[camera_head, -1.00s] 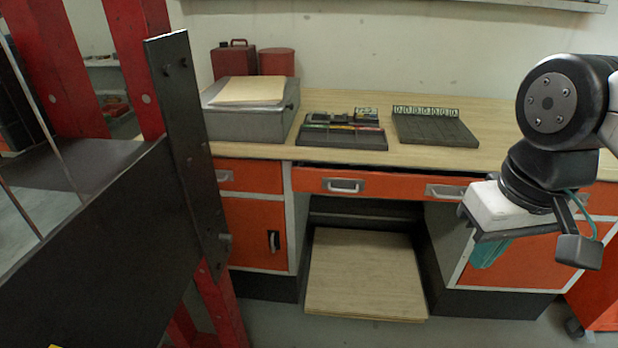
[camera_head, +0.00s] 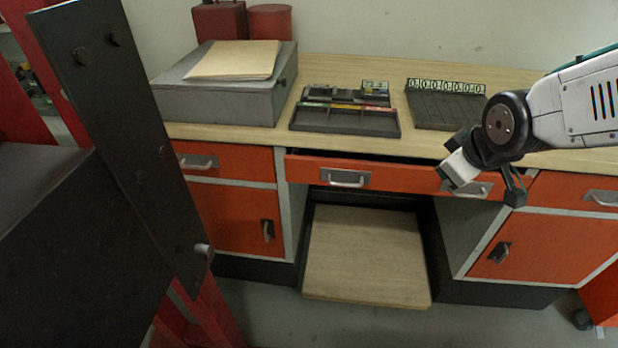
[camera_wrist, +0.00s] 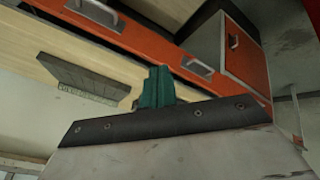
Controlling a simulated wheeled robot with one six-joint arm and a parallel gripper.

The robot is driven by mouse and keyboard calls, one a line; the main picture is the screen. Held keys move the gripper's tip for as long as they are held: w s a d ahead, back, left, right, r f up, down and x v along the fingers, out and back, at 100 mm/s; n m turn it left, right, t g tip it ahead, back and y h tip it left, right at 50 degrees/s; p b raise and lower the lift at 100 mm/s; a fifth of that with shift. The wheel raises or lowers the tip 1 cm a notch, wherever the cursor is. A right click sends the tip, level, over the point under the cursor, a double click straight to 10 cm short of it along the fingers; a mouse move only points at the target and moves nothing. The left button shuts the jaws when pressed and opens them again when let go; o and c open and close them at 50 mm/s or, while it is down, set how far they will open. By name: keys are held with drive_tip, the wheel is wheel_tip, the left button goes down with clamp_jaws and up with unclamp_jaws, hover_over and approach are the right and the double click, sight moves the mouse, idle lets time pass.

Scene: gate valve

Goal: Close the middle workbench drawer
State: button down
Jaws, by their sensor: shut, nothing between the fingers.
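The middle workbench drawer (camera_head: 400,176) is a wide orange front with two silver handles, set between the side cabinets. It stands slightly out, with a dark gap along its top edge below the bench top. In the wrist view the drawer (camera_wrist: 150,45) runs diagonally, with its handles showing. My gripper (camera_head: 458,167) is near the drawer's right end in the head view, covering part of the right handle's area. Its teal fingers (camera_wrist: 157,76) are together and empty in the wrist view, near the drawer edge in the picture. Whether they touch it cannot be told.
A grey box (camera_head: 220,100) with papers, a black organizer tray (camera_head: 345,121) and a grey slotted block (camera_head: 440,108) stand on the bench top. A wooden board (camera_head: 367,255) lies below the drawer. A dark plate on a red frame (camera_head: 130,150) blocks the left.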

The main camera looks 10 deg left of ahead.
drive_tip(key=w+a+f+n+t+y, duration=0.4)
drive_tip(key=w+a+f+n+y, duration=0.1)
drive_tip(key=w+a+f+n, duration=0.7)
drive_tip(key=s+a+f+n+t+y, duration=0.2)
drive_tip(key=s+a+f+n+y, duration=0.45)
drive_tip(key=s+a, duration=0.3)
drive_tip(key=shift+m+t, duration=0.25)
drive_tip(key=shift+t, duration=0.05)
drive_tip(key=shift+w+d+x, duration=0.3)
drive_tip(key=shift+d+x, duration=0.05)
drive_tip(key=shift+x, duration=1.95)
drive_tip(key=shift+w+d+x, duration=0.3)
drive_tip(key=shift+x, duration=1.95)
drive_tip(key=shift+w+d+x, duration=0.3)
drive_tip(key=shift+d+x, duration=0.05)
drive_tip(key=shift+x, duration=1.95)
drive_tip(key=shift+r, duration=0.15)
